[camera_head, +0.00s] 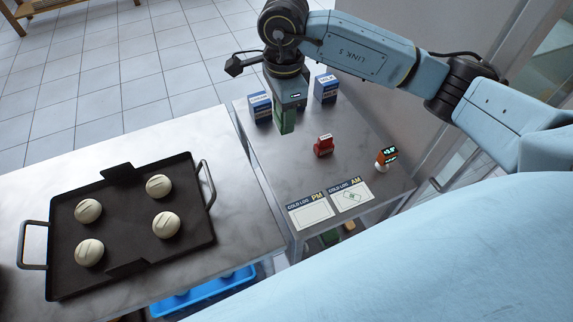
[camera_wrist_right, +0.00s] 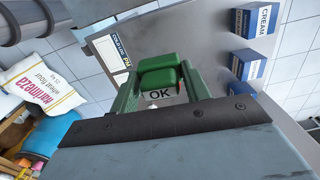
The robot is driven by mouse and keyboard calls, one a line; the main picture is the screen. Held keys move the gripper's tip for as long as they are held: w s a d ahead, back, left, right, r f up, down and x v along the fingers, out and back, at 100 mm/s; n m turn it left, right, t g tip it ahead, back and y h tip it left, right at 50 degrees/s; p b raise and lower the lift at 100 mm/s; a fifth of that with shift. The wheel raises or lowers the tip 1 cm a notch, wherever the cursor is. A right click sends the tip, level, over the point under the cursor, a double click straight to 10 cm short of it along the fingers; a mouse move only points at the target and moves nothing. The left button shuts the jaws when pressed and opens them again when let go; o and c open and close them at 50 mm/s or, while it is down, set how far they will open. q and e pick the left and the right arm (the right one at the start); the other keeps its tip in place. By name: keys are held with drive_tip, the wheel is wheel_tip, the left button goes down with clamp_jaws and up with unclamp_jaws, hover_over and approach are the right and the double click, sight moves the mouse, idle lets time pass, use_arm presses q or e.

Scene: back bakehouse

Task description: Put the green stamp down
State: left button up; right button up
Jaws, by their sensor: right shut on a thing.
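My right gripper (camera_head: 285,127) is over the far part of the small steel table (camera_head: 292,168), pointing down. In the right wrist view it is shut on the green stamp (camera_wrist_right: 160,76), whose pale face marked OK shows between the fingers. In the head view only green shows at the gripper's tip, and I cannot tell stamp from fingers or whether it touches the table. A red stamp (camera_head: 323,146) stands right of the gripper. The PM card (camera_head: 312,213) and AM card (camera_head: 352,194) lie at the near edge. My left gripper is not in view.
Two blue and white cartons (camera_head: 259,107) (camera_head: 326,88) stand at the table's back, close to the gripper. An orange device (camera_head: 387,157) with a lit display stands at the right. A black tray (camera_head: 131,271) of several buns is on the left counter. Table between gripper and cards is bare.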

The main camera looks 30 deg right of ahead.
drive_tip(key=m, duration=0.2)
drive_tip(key=f+m, duration=0.1)
drive_tip(key=m, duration=0.4)
drive_tip(key=shift+w+d+f+b, duration=0.1)
drive_tip(key=shift+w+f+b, duration=0.2)
drive_tip(key=shift+f, duration=0.1)
drive_tip(key=m, duration=0.2)
drive_tip(key=f+m, duration=0.1)
drive_tip(key=m, duration=0.4)
drive_tip(key=shift+w+d+f+b, duration=0.1)
drive_tip(key=shift+d+f+b, duration=0.05)
drive_tip(key=shift+f+b, duration=0.2)
drive_tip(key=m, duration=0.2)
drive_tip(key=f+m, duration=0.1)
drive_tip(key=m, duration=0.4)
drive_tip(key=shift+w+d+f, duration=0.1)
drive_tip(key=shift+d+f, duration=0.1)
drive_tip(key=shift+f, duration=0.1)
wheel_tip(320, 180, down, 11)
drive_tip(key=m+b, duration=0.2)
drive_tip(key=m, duration=0.3)
drive_tip(key=shift+d+f, duration=0.15)
